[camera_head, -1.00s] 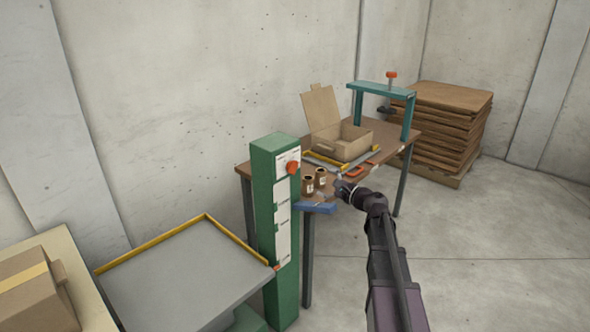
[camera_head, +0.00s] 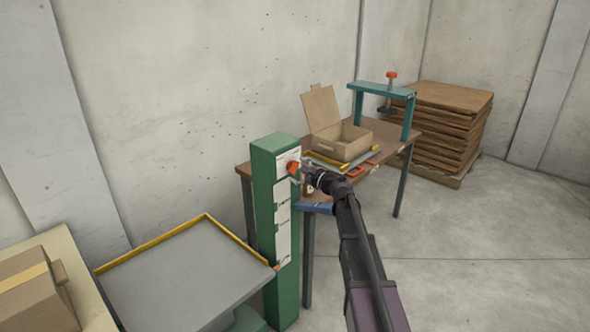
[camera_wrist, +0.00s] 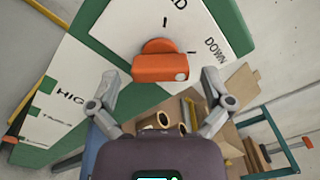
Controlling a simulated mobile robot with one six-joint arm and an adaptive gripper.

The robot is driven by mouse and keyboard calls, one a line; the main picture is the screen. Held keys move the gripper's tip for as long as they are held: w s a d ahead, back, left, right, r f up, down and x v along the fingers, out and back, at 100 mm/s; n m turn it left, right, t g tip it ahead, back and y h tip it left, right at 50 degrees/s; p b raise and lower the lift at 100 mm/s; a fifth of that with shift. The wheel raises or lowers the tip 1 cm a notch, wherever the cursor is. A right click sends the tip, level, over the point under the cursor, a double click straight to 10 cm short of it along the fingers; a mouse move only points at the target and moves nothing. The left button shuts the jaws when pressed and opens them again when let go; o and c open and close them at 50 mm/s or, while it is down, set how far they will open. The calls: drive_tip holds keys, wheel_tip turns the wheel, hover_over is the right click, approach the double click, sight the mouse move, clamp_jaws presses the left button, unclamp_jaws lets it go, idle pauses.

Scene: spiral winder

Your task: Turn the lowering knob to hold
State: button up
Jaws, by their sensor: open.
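The orange lowering knob (camera_head: 293,167) sits near the top of the green column (camera_head: 277,205). In the wrist view the knob (camera_wrist: 158,66) is a bar on a round base, with a white spot at its right end. The plate (camera_wrist: 110,30) around it reads "DOWN" at the right and a cut-off "...LD" at the top, with tick marks between. The spot is on the "DOWN" side of the "...LD" mark. My gripper (camera_wrist: 159,78) is open, one finger on each side of the knob, with gaps visible. In the head view my gripper (camera_head: 307,172) is at the knob's right.
A grey tray table (camera_head: 170,280) with yellow edges adjoins the column. Behind stands a brown bench (camera_head: 372,178) with an open carton (camera_head: 345,142) and a teal frame (camera_head: 380,90). My arm covers part of the bench. Floor is free at the right.

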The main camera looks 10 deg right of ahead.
drive_tip(key=shift+w+a, duration=0.35)
drive_tip(key=shift+w, duration=0.15)
drive_tip(key=c, duration=1.1)
drive_tip(key=shift+o, duration=0.2)
